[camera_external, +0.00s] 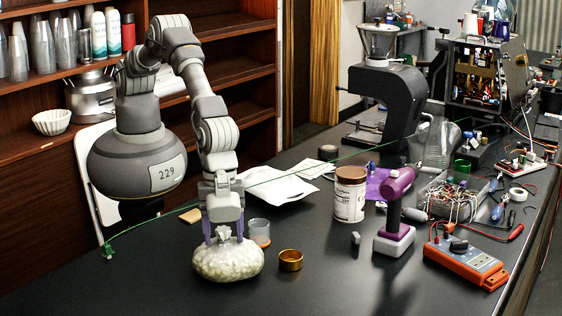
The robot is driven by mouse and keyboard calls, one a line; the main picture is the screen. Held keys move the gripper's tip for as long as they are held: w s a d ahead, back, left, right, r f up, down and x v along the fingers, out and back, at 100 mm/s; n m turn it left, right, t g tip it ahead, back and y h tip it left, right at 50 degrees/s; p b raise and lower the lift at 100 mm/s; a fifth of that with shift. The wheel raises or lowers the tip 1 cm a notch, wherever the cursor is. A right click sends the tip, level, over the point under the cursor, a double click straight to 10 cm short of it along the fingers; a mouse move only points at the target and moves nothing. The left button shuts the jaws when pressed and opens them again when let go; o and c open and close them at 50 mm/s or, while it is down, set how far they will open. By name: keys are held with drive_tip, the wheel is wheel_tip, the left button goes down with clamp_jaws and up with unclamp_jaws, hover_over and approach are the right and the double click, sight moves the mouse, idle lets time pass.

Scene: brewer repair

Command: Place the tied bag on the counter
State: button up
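The tied bag (229,261) is a pale, lumpy, rounded bag with a gathered top. It is at the front left of the dark counter (330,285), and its underside looks at or very near the counter surface; I cannot tell for sure that it rests there. My gripper (224,232) points straight down at the bag's top. Its purple fingers stand on either side of the gathered neck. How tightly they press on the neck is too small to see.
A brass ring-like cup (290,260) and a clear cup (259,232) stand close to the bag's right. A labelled canister (349,194), a purple drill (395,210) and an orange multimeter (466,263) are farther right. A green line (300,170) crosses above the counter. The front counter is clear.

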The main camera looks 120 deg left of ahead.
drive_tip(key=shift+r, duration=0.1)
